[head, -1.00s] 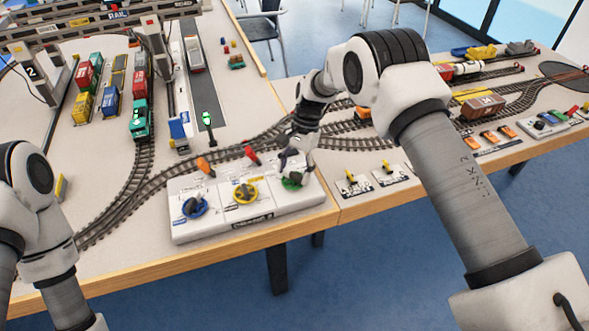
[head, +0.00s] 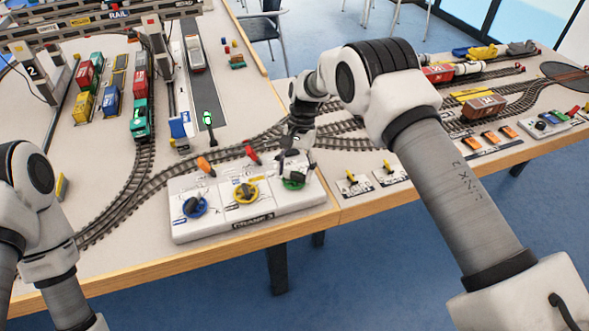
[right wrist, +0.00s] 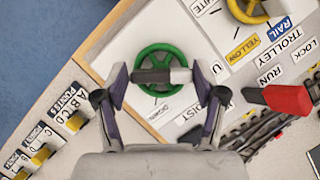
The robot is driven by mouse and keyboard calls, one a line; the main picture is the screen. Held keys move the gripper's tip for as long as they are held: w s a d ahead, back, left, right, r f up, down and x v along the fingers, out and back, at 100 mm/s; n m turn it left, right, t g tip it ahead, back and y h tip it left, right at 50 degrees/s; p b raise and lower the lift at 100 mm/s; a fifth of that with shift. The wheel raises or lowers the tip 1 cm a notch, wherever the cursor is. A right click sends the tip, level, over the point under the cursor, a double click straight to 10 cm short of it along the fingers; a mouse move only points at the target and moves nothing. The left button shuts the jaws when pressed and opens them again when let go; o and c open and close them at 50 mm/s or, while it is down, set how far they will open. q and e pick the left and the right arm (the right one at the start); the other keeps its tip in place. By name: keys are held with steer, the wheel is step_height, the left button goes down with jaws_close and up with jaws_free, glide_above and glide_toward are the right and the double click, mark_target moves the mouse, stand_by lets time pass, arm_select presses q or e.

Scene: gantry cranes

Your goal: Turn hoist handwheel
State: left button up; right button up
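The hoist handwheel is the green wheel (head: 294,183) at the right end of the white control box (head: 216,226), whose other wheels are a blue wheel (head: 194,207) and a yellow wheel (head: 246,193). In the right wrist view the green wheel (right wrist: 160,57) carries a bar, black with a pale end, across its middle, beside a label ending in "OIST". My right gripper (right wrist: 164,82) is open, with one finger on each side of the wheel and bar. In the head view my right gripper (head: 296,160) is just above the wheel. My left gripper is out of view.
A red lever (head: 252,154) and an orange lever (head: 205,166) stand behind the wheels. Rails (head: 140,190) run behind the box. Small switches with yellow knobs (head: 351,178) lie to its right. The table's front edge is close to the box.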

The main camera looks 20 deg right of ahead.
steer(key=shift+o, duration=0.3)
steer(key=v, duration=1.2)
steer(key=shift+a+f, duration=0.1)
stand_by(0.6)
